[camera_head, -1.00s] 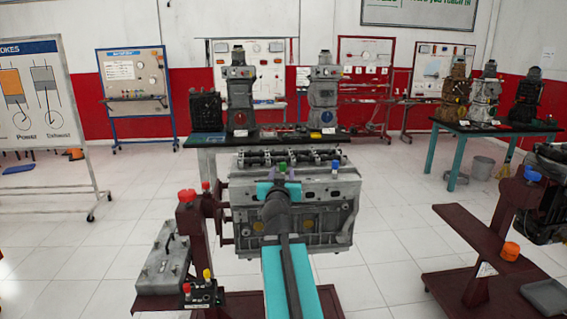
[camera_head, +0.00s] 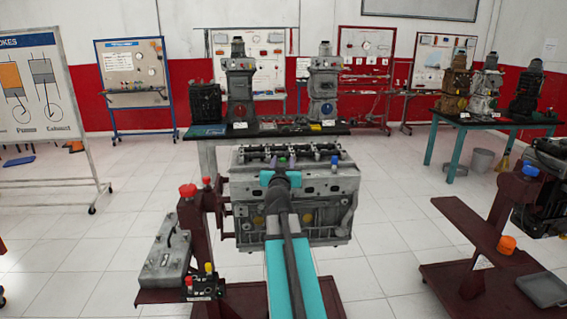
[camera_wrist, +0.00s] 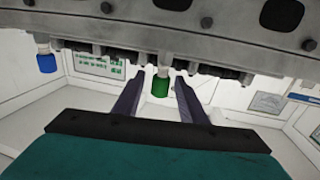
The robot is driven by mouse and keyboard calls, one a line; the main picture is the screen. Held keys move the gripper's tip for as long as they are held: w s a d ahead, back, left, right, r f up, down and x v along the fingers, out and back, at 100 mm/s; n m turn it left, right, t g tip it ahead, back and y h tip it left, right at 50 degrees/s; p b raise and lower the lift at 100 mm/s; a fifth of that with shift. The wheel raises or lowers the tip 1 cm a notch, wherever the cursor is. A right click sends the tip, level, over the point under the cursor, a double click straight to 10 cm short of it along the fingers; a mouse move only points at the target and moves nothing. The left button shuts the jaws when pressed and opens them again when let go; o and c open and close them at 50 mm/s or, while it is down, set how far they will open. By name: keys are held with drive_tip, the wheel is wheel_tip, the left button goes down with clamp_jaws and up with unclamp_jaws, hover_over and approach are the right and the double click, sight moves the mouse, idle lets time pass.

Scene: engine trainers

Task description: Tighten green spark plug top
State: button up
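The green spark plug top (camera_wrist: 161,84) sits on the engine's edge and lies between the two purple fingers of my gripper (camera_wrist: 156,92) in the wrist view. The fingers are apart, with a visible gap on each side of it. In the head view, the green top (camera_head: 282,160) is small, just beyond my gripper (camera_head: 281,168), and partly hidden by it. The grey engine block (camera_head: 340,185) is in front of me, with my arm across its middle.
A blue plug top (camera_head: 335,160) stands to the right on the engine; it also shows at left in the wrist view (camera_wrist: 46,62). A dark red stand (camera_head: 190,230) with a grey box (camera_head: 167,262) is at left. Another stand (camera_head: 478,235) is at right.

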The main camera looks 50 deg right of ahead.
clamp_jaws()
